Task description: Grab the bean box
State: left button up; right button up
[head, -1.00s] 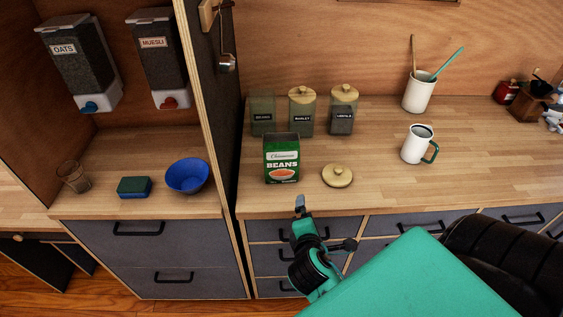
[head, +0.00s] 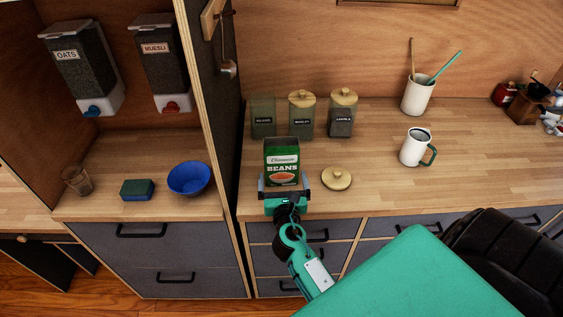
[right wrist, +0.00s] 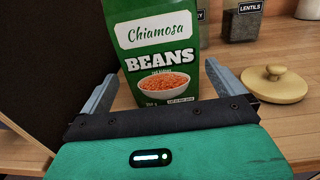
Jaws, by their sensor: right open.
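The bean box (head: 282,158) is a green carton labelled "Chiamosa BEANS". It stands upright near the front edge of the counter. It also shows in the right wrist view (right wrist: 155,45), close ahead of the palm. My right gripper (head: 284,188) is open at the front of the box. In the right wrist view its fingers (right wrist: 163,92) lie to the left and right of the box's lower part, with a visible gap on the right side. The box's lower front is partly hidden by the gripper in the head view. My left gripper is not in view.
A round wooden lid (head: 337,178) lies just right of the box. Jars labelled barley (head: 301,116) and lentils (head: 342,115), and a lidless jar (head: 263,117), stand behind. A dark partition (head: 218,120) rises to the left. A mug (head: 415,148) stands farther right.

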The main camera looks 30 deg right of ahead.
aim_at(282, 170)
jog(key=p+x, duration=0.1)
jog(key=x, duration=0.4)
jog(key=shift+w+d+r+p, duration=0.1)
jog(key=shift+w+r+p, duration=0.05)
jog(key=shift+w+p, duration=0.15)
jog(key=shift+w+d, duration=0.25)
jog(key=shift+w, duration=0.05)
jog(key=c, duration=0.7)
